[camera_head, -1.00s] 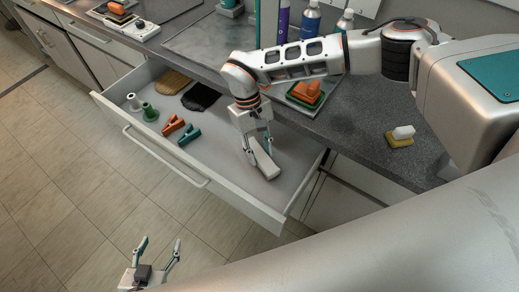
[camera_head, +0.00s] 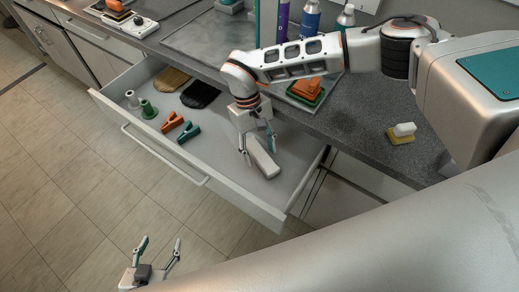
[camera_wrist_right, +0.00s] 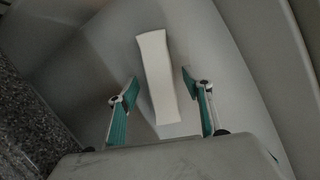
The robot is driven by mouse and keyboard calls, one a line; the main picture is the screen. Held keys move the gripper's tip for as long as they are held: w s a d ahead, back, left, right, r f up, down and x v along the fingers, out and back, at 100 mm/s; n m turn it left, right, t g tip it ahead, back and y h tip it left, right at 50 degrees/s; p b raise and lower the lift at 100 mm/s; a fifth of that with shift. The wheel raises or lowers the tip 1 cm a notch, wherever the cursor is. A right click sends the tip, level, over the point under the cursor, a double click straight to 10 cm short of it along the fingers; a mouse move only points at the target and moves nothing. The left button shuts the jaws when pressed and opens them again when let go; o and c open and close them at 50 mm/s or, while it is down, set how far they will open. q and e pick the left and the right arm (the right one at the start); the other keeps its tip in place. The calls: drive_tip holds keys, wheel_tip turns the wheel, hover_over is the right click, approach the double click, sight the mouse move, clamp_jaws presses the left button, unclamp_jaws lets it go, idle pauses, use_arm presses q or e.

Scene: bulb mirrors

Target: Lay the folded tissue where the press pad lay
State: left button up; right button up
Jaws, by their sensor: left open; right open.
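A long white piece (camera_head: 264,161), which looks like the folded tissue, lies in the right part of the open drawer (camera_head: 228,199). In the right wrist view the white strip (camera_wrist_right: 158,76) has slightly inward-curved long sides. My right gripper (camera_head: 259,153) is open and low in the drawer, with a finger on either side of the strip and gaps visible between them in the wrist view (camera_wrist_right: 159,84). My left gripper (camera_head: 160,244) is open and empty over the floor at the bottom left. I cannot tell for sure which thing is the press pad.
The drawer also holds white and green spools (camera_head: 148,110), orange and teal clips (camera_head: 188,135), and brown and black cloth-like pads (camera_head: 202,95). On the counter are an orange item on a tray (camera_head: 307,88) and a white block on a yellow pad (camera_head: 402,133).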

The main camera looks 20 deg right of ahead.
drive_tip(key=v, duration=1.2)
